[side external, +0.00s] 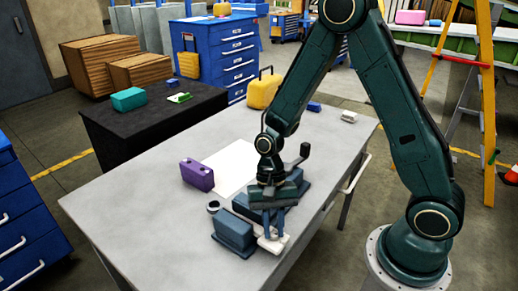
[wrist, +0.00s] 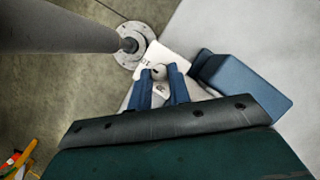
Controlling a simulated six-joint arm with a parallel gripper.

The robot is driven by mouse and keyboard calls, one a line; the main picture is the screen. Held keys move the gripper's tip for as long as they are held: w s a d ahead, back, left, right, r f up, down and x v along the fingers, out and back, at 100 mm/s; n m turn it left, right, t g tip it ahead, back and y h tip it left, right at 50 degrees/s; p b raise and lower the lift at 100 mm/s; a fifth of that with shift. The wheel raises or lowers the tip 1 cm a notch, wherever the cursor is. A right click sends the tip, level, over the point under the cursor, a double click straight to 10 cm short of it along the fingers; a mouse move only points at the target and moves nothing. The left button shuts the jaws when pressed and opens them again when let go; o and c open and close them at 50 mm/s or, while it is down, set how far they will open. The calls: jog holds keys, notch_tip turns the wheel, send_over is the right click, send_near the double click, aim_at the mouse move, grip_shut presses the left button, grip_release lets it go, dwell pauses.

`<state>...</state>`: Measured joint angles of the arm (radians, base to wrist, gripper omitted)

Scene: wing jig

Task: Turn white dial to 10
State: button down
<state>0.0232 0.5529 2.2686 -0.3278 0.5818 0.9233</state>
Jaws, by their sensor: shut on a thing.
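The white dial (wrist: 158,71) is a small round knob on a pale plate with dark markings (wrist: 147,63), too small to read. In the side view the pale plate (side external: 273,243) lies near the table's front edge. My gripper (wrist: 160,76) points down over it with its two blue fingers shut on the dial, one on each side. In the side view my gripper (side external: 272,232) hides the dial, so its setting cannot be told.
A blue block (side external: 234,233) stands close beside the plate, also in the wrist view (wrist: 245,85). The left part of the grey table (side external: 140,205) is clear.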

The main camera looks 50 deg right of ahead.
jog(key=c, duration=1.3)
grip_release()
jog(key=shift+w+r, duration=0.1)
jog(key=shift+r, duration=0.05)
jog(key=v, duration=1.3)
jog(key=shift+r, duration=0.3)
jog(key=s+d+r+n+t+h, duration=0.3)
jog(key=s+r+n+t, duration=0.5)
jog(key=s+r, duration=0.5)
jog(key=shift+s+n+t, duration=0.4)
jog(key=shift+s+n, duration=0.2)
jog(key=shift+s, duration=0.3)
